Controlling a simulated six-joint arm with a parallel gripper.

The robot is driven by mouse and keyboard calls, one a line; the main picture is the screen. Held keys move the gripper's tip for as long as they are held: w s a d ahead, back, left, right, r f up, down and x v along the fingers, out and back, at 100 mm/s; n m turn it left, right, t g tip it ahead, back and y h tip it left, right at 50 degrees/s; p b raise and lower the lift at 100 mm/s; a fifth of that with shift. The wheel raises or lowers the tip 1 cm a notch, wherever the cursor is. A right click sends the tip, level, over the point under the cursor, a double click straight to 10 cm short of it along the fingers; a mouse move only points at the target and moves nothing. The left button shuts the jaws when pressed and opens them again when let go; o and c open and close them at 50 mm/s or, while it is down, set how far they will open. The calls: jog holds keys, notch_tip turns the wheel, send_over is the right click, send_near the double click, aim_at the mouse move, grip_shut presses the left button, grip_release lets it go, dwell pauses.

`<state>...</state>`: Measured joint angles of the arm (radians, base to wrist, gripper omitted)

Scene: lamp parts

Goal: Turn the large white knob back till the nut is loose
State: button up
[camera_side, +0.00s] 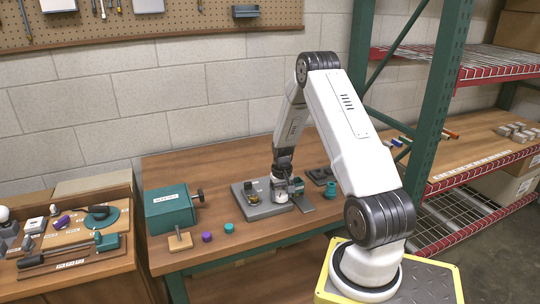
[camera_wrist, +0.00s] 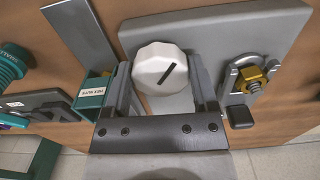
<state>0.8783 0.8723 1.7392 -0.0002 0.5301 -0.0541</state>
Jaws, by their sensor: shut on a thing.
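The large white knob (camera_wrist: 160,68) is faceted, with a dark slot mark running diagonally across its top. In the wrist view my gripper (camera_wrist: 163,85) is shut on it, one finger on each side. In the side view my gripper (camera_side: 283,180) points down at the grey base plate (camera_side: 265,209), and the knob is hard to make out there. A brass nut (camera_wrist: 251,75) sits in a grey bracket on the same plate, right of the knob in the wrist view. Whether a further nut lies beneath the knob is hidden.
A teal vise-like box (camera_side: 170,208) stands left on the bench (camera_side: 215,255). A wooden block (camera_side: 180,240), a purple cap (camera_side: 207,237) and a teal cap (camera_side: 229,228) lie near the front. A teal labelled block (camera_wrist: 93,92) is close beside my left finger.

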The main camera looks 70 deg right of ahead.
aim_at(281, 194)
jog(key=n, duration=0.5)
jog(key=shift+d+n, duration=0.1)
jog(key=shift+n, duration=0.3)
jog(key=o, duration=1.1)
jog(key=shift+o, duration=0.2)
jog(key=shift+r, duration=0.2)
jog(key=shift+r, duration=3.8)
